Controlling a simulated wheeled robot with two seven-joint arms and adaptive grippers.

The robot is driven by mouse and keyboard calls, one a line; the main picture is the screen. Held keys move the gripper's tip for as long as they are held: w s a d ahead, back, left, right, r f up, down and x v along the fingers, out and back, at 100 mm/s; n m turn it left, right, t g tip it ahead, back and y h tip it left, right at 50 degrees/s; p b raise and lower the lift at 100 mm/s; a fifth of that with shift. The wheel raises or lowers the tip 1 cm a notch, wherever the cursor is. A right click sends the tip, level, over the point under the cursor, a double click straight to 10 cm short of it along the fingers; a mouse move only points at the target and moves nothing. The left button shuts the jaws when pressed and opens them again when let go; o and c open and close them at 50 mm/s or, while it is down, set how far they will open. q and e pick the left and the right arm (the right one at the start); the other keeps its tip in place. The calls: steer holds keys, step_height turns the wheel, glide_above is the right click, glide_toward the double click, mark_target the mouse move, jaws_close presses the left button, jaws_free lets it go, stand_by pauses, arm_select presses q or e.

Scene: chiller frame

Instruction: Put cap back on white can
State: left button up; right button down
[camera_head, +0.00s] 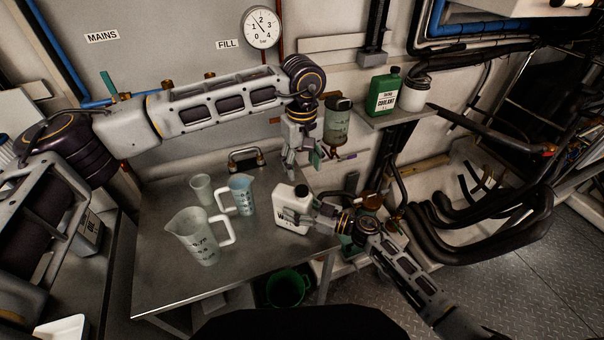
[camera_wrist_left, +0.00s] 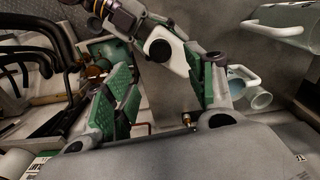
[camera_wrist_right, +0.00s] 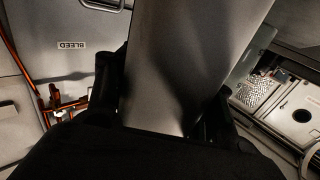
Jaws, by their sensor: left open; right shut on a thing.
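The white can (camera_head: 286,196) stands near the front right edge of the metal bench, with a dark round spot on top. I cannot tell whether that spot is the bare opening. My right gripper (camera_head: 300,215) is shut on the can's side. A pale grey surface fills the middle of the right wrist view, between the fingers. My left gripper (camera_head: 304,160) is open and empty above the can, pointing down. In the left wrist view the can's top (camera_wrist_left: 165,45) shows beyond the spread green-padded fingers (camera_wrist_left: 163,75). I cannot make out a loose cap.
A large measuring jug (camera_head: 195,240), a smaller jug with blue contents (camera_head: 241,190) and a cup (camera_head: 201,188) stand left on the bench (camera_head: 160,270). A green coolant bottle (camera_head: 383,95) and a white tub (camera_head: 413,94) stand on a shelf. A green bucket (camera_head: 286,288) is below.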

arm_select(q)
steer(key=shift+r, duration=1.6)
arm_select(e)
steer(key=c, duration=0.5)
jaws_free()
steer(key=shift+d, duration=0.15)
steer(key=v, duration=1.1)
steer(key=shift+s+d, duration=0.2)
steer(key=shift+d, duration=0.15)
